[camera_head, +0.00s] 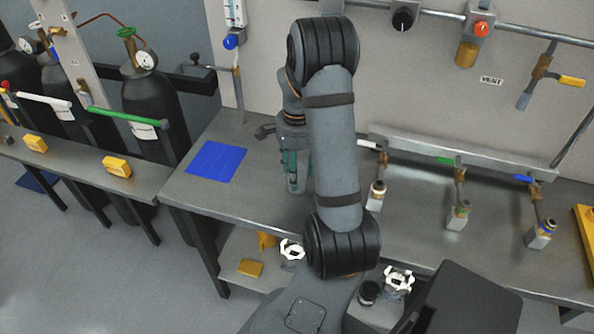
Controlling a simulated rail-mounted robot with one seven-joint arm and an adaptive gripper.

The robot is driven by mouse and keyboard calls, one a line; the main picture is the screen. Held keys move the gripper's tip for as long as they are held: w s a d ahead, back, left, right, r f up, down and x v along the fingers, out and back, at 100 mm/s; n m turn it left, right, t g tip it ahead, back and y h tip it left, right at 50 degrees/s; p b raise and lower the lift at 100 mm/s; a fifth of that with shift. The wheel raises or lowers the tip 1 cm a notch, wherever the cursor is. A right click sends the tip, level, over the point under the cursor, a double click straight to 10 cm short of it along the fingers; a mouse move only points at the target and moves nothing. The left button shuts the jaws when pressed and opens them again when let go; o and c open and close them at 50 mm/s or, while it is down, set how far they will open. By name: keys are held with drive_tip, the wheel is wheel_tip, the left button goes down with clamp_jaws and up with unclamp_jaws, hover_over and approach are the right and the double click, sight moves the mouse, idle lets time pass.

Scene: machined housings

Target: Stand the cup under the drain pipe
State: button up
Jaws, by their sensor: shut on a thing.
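My gripper (294,182) points down over the steel bench, just left of my forearm, with its teal fingers partly hidden by the arm. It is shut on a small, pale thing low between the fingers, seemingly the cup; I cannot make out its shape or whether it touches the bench. A thin vertical pipe (239,100) comes down the wall below a blue knob, behind and left of my gripper. I cannot tell for sure whether it is the drain pipe.
A blue mat (216,161) lies on the bench left of my gripper. Three valved taps with white (367,143), green (446,161) and blue (524,180) handles stand on the right. Gas cylinders (152,105) stand at the left. The bench between mat and gripper is clear.

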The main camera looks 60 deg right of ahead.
drive_tip(key=shift+f, duration=0.15)
drive_tip(key=o, duration=1)
drive_tip(key=shift+o, duration=0.5)
drive_tip(key=shift+d+r, duration=0.1)
drive_tip(key=shift+r, duration=0.55)
drive_tip(key=shift+o, duration=0.5)
wheel_tip(320, 180, up, 11)
